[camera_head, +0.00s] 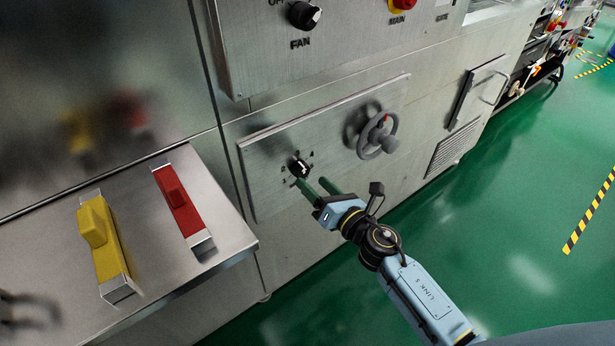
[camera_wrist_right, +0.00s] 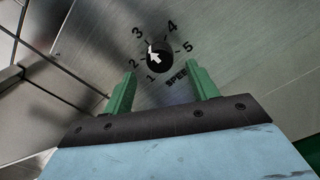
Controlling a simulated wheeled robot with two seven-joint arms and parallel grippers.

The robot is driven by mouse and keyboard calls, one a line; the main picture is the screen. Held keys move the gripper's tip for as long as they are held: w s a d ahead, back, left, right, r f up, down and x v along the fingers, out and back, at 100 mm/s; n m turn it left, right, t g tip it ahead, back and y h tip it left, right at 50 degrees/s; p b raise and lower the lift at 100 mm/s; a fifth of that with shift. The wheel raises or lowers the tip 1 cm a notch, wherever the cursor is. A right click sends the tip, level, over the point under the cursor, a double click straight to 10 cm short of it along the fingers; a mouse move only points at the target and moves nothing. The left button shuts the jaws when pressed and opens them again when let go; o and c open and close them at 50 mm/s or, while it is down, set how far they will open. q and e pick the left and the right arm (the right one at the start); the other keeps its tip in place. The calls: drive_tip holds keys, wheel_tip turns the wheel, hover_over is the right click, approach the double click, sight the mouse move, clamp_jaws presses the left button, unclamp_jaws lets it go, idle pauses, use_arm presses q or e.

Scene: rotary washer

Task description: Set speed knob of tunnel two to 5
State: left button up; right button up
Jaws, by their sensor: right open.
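The black speed knob (camera_head: 298,167) sits on a steel panel left of the handwheel. In the right wrist view the knob (camera_wrist_right: 160,60) has a white arrow pointing up and left, roughly toward the 3. The numbers 1 to 5 and the partly hidden word SPEED surround it. My right gripper (camera_head: 314,184) is open and empty, its two green fingers directed at the panel. In the wrist view the right gripper (camera_wrist_right: 161,71) has one finger on each side below the knob, apart from it. I cannot judge the remaining depth gap.
A grey handwheel (camera_head: 377,134) projects right of the knob. Above are a FAN knob (camera_head: 304,15) and a red MAIN switch (camera_head: 402,4). A steel table (camera_head: 150,205) at left carries a yellow block (camera_head: 106,250) and a red block (camera_head: 179,205). Green floor lies open at right.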

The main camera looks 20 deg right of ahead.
sight(303, 174)
drive_tip(key=x, duration=0.2)
drive_tip(key=shift+w+a, duration=0.1)
drive_tip(key=shift+w, duration=0.15)
use_arm(q)
drive_tip(key=shift+d+r, duration=0.1)
drive_tip(key=shift+r, duration=0.35)
use_arm(e)
drive_tip(key=shift+w+a, duration=0.2)
drive_tip(key=shift+w, duration=0.3)
drive_tip(key=shift+c, duration=0.5)
drive_tip(key=c, duration=0.9)
